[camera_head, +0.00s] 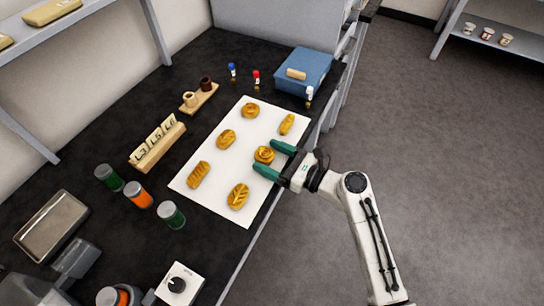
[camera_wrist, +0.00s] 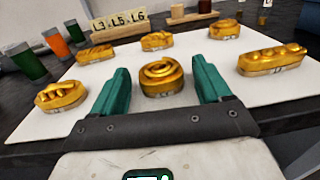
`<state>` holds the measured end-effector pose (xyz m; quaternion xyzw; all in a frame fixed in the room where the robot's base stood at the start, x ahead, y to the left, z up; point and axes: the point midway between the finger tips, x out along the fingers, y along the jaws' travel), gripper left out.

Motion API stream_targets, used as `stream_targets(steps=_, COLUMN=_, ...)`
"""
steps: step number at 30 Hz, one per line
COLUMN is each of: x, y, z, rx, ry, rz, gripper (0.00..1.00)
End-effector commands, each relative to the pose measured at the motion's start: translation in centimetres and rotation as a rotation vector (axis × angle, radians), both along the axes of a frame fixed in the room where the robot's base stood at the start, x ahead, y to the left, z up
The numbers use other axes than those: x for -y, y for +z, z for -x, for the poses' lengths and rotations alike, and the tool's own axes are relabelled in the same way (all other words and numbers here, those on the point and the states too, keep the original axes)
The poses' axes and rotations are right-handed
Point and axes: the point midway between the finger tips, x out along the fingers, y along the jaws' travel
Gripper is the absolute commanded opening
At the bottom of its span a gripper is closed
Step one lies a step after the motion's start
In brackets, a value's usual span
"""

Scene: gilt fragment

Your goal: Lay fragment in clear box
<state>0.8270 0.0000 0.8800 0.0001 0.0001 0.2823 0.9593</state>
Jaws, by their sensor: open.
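Several gilt fragments lie on a white sheet (camera_head: 214,188) on the dark bench. One gold fragment with a spiral (camera_head: 264,155) lies at the sheet's right side; in the wrist view the spiral fragment (camera_wrist: 161,77) sits between my fingers. My gripper (camera_head: 274,160) is open, its green fingers on either side of that fragment, with gaps visible in the wrist view. Other fragments include a braided one (camera_head: 198,174), a leaf-patterned one (camera_head: 238,196) and a beaded one (camera_wrist: 271,58). A clear box cannot be made out in either view.
A blue box (camera_head: 304,72) with a tan piece on top stands at the back right. A label rack (camera_head: 157,142), several lidded jars (camera_head: 138,194), a metal tray (camera_head: 52,226) and a dial device (camera_head: 180,285) stand left and in front. Small vials (camera_head: 256,78) stand behind the sheet.

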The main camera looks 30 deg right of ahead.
Motion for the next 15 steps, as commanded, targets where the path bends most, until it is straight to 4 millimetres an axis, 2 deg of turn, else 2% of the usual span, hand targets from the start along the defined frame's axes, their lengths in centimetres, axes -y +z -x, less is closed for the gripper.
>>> stream_targets(steps=2, x=0.0, y=-0.4, z=0.0, rx=0.001, ry=0.000, rz=0.002, gripper=0.77)
stream_targets(steps=15, x=4.3, y=-0.2, z=7.5, rx=-0.001, ry=-0.003, rz=0.000, gripper=0.77)
